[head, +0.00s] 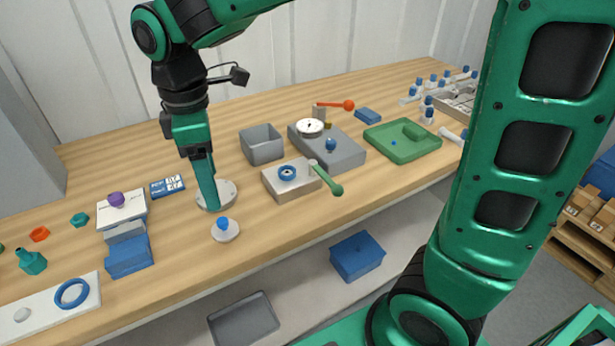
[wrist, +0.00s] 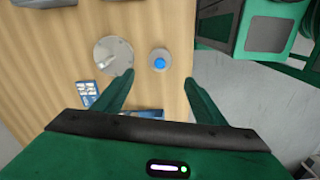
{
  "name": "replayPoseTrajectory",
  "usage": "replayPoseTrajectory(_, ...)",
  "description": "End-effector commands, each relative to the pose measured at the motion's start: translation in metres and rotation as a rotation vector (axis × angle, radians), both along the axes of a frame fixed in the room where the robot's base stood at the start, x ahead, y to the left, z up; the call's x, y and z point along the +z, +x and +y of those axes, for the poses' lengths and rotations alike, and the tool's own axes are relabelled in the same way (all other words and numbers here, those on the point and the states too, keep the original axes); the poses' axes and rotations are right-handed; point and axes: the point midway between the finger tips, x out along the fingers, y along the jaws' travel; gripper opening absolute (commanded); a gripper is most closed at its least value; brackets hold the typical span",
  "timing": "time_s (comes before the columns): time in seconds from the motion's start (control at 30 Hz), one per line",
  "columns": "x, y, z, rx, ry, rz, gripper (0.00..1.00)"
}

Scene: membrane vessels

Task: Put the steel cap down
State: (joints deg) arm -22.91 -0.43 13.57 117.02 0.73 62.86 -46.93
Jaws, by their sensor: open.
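A small round pale-grey cap with a blue knob (head: 225,232), the likeliest steel cap, rests upright on the wooden bench near its front edge. It also shows in the wrist view (wrist: 159,61), between the fingertips in the picture. A wider flat silvery disc (head: 229,191) lies just behind it, and shows left of the cap in the wrist view (wrist: 112,57). The cap looks clear of the disc. My gripper (head: 212,208) points down over the bench beside them. In the wrist view its fingers (wrist: 158,76) are spread, with nothing held.
Left of the disc are a blue-and-white card (head: 167,187) and a block with a purple knob (head: 117,200). To the right stand a grey bin (head: 262,144) and a block with a blue ring (head: 290,181). Bare wood lies around the cap.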

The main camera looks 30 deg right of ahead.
Motion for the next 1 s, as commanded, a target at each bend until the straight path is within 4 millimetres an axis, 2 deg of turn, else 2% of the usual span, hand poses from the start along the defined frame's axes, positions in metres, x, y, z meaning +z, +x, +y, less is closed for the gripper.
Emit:
replayPoseTrajectory(0.1,0.0,0.0,-0.001,-0.005,0.0,0.0,0.65)
replayPoseTrajectory(0.17,0.0,0.002,-0.009,-0.035,-0.002,-0.003,0.65)
replayPoseTrajectory(0.27,0.0,0.005,-0.047,-0.176,-0.013,-0.011,0.65)
replayPoseTrajectory(0.37,0.0,0.002,-0.116,-0.451,-0.028,-0.022,0.65)
replayPoseTrajectory(0.4,-0.001,-0.004,-0.15,-0.592,-0.032,-0.026,0.65)
replayPoseTrajectory(0.47,-0.004,-0.02,-0.199,-0.817,-0.037,-0.03,0.65)
replayPoseTrajectory(0.5,-0.007,-0.034,-0.229,-0.966,-0.039,-0.031,0.65)
replayPoseTrajectory(0.6,-0.017,-0.076,-0.291,-1.316,-0.034,-0.027,0.65)
replayPoseTrajectory(0.7,-0.028,-0.119,-0.329,-1.611,-0.023,-0.018,0.65)
replayPoseTrajectory(0.83,-0.042,-0.16,-0.353,-1.871,-0.009,0.001,0.65)
replayPoseTrajectory(0.9,-0.046,-0.173,-0.358,-1.949,-0.003,0.007,0.65)
replayPoseTrajectory(1.0,-0.049,-0.181,-0.361,-2.001,0.0,0.012,0.65)
